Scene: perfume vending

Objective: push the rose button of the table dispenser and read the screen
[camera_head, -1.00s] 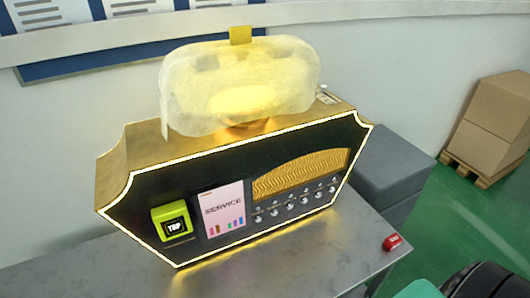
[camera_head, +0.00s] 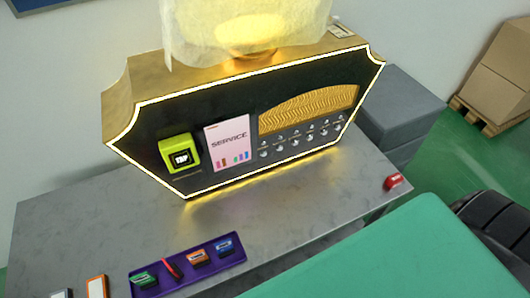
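The table dispenser (camera_head: 290,92) is a black and gold cabinet with a glowing edge, standing on a grey metal table (camera_head: 110,225). Its screen (camera_head: 228,142) is pinkish white and reads "SERVICE" above small coloured bars. A yellow-green reader (camera_head: 180,153) marked "TAP" sits left of the screen. Two rows of small round silver buttons (camera_head: 300,139) lie right of the screen, under a wavy gold panel (camera_head: 310,106). Their labels are too small to read, so I cannot tell which is rose. Neither gripper is in view.
A purple tray (camera_head: 188,272) with several small coloured items lies at the front of the table. Two cards (camera_head: 96,286) lie left of it. A red object (camera_head: 393,182) sits at the right edge. A green surface (camera_head: 400,255) fills the lower right. Cartons (camera_head: 497,75) stand beyond.

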